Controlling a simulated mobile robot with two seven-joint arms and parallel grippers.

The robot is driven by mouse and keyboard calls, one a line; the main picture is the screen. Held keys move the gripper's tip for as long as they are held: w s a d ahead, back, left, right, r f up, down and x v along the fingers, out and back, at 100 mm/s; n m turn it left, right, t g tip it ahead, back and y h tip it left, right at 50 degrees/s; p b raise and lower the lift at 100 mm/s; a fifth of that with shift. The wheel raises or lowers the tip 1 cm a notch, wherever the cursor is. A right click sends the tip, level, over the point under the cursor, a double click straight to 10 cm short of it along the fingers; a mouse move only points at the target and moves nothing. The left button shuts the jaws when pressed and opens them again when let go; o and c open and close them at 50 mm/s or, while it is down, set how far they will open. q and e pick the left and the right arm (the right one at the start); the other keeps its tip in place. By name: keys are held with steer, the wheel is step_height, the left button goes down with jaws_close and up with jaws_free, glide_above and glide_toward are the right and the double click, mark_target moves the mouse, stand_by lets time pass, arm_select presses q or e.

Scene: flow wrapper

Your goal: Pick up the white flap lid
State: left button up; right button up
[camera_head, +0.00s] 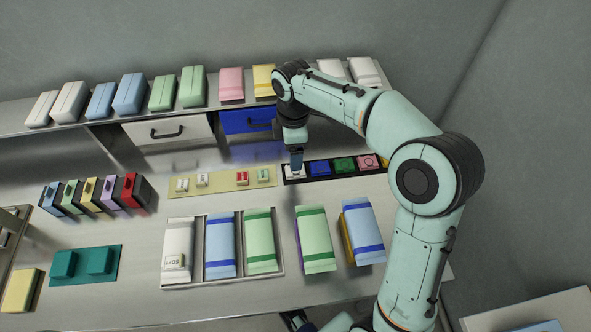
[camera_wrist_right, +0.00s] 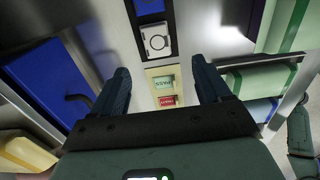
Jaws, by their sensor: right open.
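The white flap lid (camera_head: 294,171) sits in the left-end slot of a black strip holder on the table. In the right wrist view it is a white square with a round ring (camera_wrist_right: 155,40), beyond my fingertips. My right gripper (camera_head: 296,160) points down at the lid in the head view and partly covers it. In the right wrist view its two fingers (camera_wrist_right: 162,78) are apart with nothing held between them. A dark and blue part at the bottom edge of the head view looks like my left gripper (camera_head: 298,321); its fingers are not clear.
The black strip also holds blue (camera_head: 319,168), green (camera_head: 343,165) and pink (camera_head: 367,161) lids. A beige plate (camera_head: 210,181) with small labelled pieces lies left of it. Wrapped packs stand in front in a metal tray (camera_head: 222,286). A shelf with packs and a blue drawer (camera_head: 243,120) stands behind.

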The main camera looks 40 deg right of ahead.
steer(key=f, duration=0.5)
steer(key=f+b, duration=0.1)
steer(key=f, duration=0.2)
steer(key=shift+w+f, duration=0.2)
steer(key=shift+w, duration=0.1)
steer(key=c, duration=1.1)
